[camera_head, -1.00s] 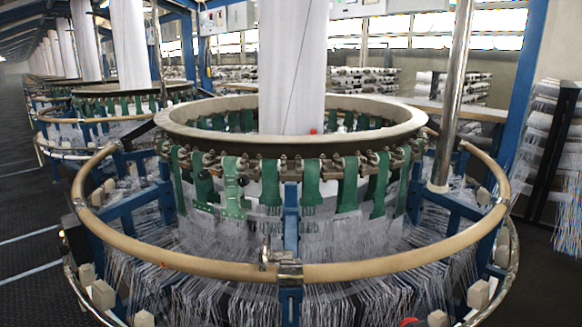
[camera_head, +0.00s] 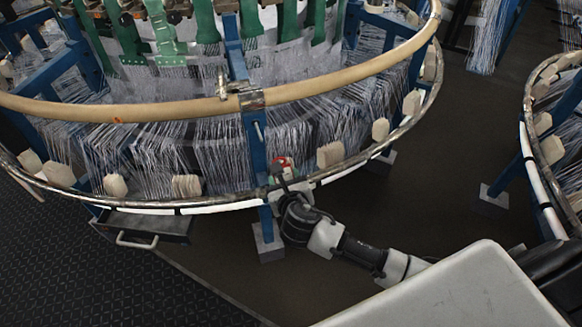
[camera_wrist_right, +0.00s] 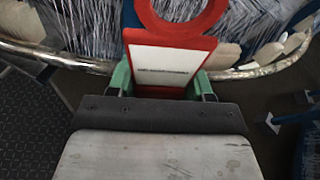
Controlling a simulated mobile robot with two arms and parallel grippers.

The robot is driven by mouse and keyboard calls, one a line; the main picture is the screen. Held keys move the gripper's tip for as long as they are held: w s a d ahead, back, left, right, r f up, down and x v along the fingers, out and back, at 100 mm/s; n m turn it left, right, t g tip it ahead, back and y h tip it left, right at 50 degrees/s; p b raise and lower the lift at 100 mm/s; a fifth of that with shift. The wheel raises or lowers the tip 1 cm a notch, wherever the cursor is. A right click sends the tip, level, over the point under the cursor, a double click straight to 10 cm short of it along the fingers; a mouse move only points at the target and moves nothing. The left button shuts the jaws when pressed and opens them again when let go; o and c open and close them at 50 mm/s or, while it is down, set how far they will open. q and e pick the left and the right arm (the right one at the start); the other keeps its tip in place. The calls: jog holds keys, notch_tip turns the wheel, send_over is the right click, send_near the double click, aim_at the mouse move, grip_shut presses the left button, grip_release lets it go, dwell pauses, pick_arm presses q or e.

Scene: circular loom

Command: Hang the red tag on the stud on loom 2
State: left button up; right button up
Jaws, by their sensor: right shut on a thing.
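The red tag (camera_wrist_right: 167,63) has a white label and a red ring at its top. In the right wrist view it stands upright between the green fingertips of my right gripper (camera_wrist_right: 162,80), which is shut on it. In the head view the tag (camera_head: 283,163) is small, at the lower rail of the loom beside a blue post. My right gripper (camera_head: 285,185) is just in front of that rail. I cannot make out the stud in the current frames. My left gripper is not in view.
The loom's tan upper ring (camera_head: 150,112) and metal lower rail (camera_head: 230,203) curve across in front. White threads hang behind them. A blue post (camera_head: 254,140) stands close to my right gripper. Another loom (camera_head: 545,130) is at the right. Dark floor lies between.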

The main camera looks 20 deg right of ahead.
aim_at(277, 181)
jog(key=shift+w+a+f, duration=0.15)
jog(key=shift+a+f, duration=0.35)
jog(key=shift+f, duration=0.15)
jog(key=shift+a+f, duration=0.25)
jog(key=shift+a, duration=0.05)
jog(key=shift+b+x, duration=0.85)
jog(key=shift+x, duration=0.25)
jog(key=w+b, duration=0.1)
jog(key=w, duration=0.1)
jog(key=w+b, duration=0.2)
jog(key=shift+w+d+r, duration=0.15)
jog(key=shift+w, duration=0.2)
jog(key=shift+w+r, duration=0.1)
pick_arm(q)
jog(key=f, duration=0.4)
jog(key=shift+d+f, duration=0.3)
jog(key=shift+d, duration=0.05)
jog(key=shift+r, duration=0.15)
pick_arm(e)
jog(key=shift+r, duration=0.15)
